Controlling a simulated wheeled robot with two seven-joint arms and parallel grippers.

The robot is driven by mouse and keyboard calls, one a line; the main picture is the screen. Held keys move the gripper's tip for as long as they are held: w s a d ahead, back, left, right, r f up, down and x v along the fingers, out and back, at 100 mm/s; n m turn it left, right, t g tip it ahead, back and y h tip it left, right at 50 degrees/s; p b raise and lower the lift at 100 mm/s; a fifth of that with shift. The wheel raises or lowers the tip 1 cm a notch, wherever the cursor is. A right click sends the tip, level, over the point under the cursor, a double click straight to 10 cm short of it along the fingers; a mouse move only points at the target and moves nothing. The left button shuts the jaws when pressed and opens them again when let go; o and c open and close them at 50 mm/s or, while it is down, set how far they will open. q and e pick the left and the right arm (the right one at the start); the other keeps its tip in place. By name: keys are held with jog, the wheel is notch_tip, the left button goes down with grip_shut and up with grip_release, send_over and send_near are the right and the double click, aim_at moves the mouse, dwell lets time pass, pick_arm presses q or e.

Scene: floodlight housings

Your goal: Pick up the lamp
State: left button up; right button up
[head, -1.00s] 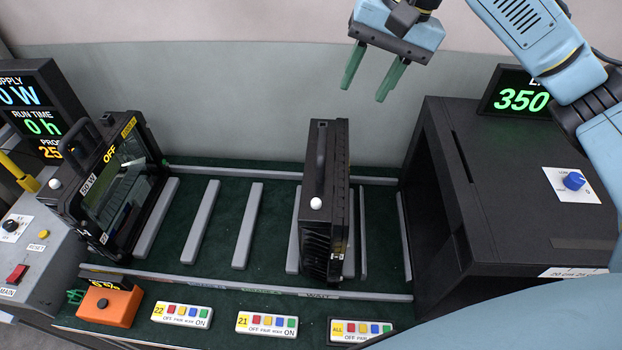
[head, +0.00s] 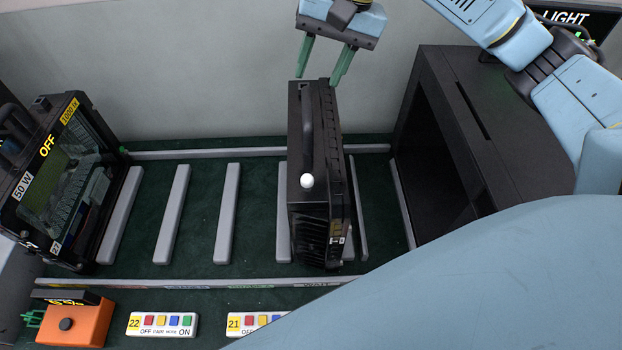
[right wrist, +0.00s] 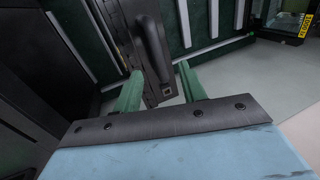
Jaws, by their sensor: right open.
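A black lamp housing (head: 318,165) stands upright between the grey slats, with a dark carry handle and a white knob on top. A second black lamp (head: 60,190) with a glass front and "OFF" and "50 W" labels stands at the left. My right gripper (head: 319,80) is open and empty, its green fingers pointing down at the far upper end of the middle lamp. In the right wrist view, the lamp's handle (right wrist: 152,50) appears beyond and between the open fingertips (right wrist: 160,72). I cannot tell whether the fingers touch the housing. My left gripper is not in view.
A large black open-fronted box (head: 490,130) stands right of the lamp. Grey slats (head: 228,210) on the green bed leave free room left of it. An orange box (head: 75,322) and button panels (head: 162,324) line the front. My blue arm covers the lower right.

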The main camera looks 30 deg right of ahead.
aim_at(308, 101)
jog(key=x, duration=0.9)
jog(key=shift+w+d+b, duration=0.1)
jog(key=shift+d+b, duration=0.1)
jog(key=shift+b, duration=0.2)
jog(key=shift+c, duration=0.4)
grip_shut()
dwell(0.4)
jog(key=shift+w+r, duration=0.1)
jog(key=shift+r, duration=0.15)
